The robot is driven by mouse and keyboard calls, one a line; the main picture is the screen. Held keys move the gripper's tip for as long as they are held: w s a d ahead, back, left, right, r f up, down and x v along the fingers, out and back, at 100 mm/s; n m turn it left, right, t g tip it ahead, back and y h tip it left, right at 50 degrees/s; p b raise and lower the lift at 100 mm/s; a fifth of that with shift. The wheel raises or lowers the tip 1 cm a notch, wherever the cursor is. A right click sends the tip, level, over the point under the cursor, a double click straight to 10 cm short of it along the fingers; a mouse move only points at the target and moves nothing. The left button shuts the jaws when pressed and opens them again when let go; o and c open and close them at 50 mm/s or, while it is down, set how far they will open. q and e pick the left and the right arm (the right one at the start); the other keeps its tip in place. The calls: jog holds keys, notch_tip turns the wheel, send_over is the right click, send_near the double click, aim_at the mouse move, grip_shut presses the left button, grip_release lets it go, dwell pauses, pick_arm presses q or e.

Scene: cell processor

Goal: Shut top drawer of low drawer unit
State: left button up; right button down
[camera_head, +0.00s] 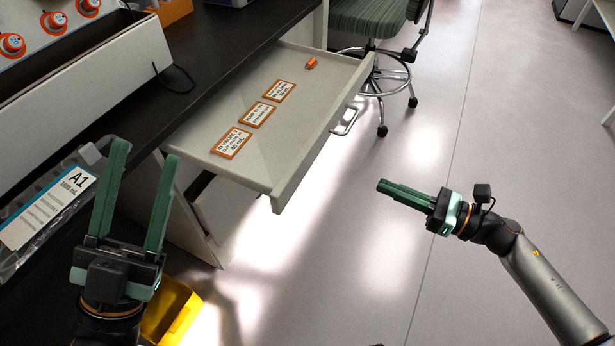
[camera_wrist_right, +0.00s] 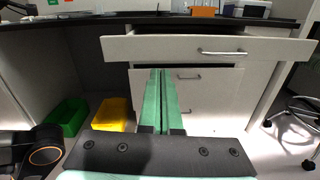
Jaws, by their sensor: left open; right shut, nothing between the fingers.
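The top drawer (camera_head: 319,138) of the low drawer unit (camera_head: 172,203) is pulled well out from under the dark counter. Its silver handle (camera_head: 346,121) is on the front panel. Several orange-edged labels and a small orange piece lie inside. In the right wrist view the drawer front (camera_wrist_right: 205,48) stands out above the lower drawers (camera_wrist_right: 205,87), which look shut. My right gripper (camera_head: 380,186) is shut and empty, over the floor to the right of the drawer front and apart from it. My left gripper (camera_head: 146,150) is open and empty, near the counter, left of the drawer.
A wheeled green stool (camera_head: 368,18) stands just beyond the drawer's far end. A bag labelled A1 (camera_head: 48,205) is at the left by the counter. Yellow (camera_wrist_right: 112,114) and green bins (camera_wrist_right: 66,117) stand under the counter. The floor before the drawer is clear.

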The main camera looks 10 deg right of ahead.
jog(key=n, duration=0.1)
pick_arm(q)
jog(key=shift+s+r+m+h, duration=0.2)
jog(key=shift+s+m+h, duration=0.1)
jog(key=shift+s, duration=0.1)
pick_arm(e)
send_near(309, 161)
jog(key=shift+g, duration=0.3)
jog(key=x, duration=0.7)
jog(key=shift+w+d, duration=0.15)
jog(key=shift+d, duration=0.05)
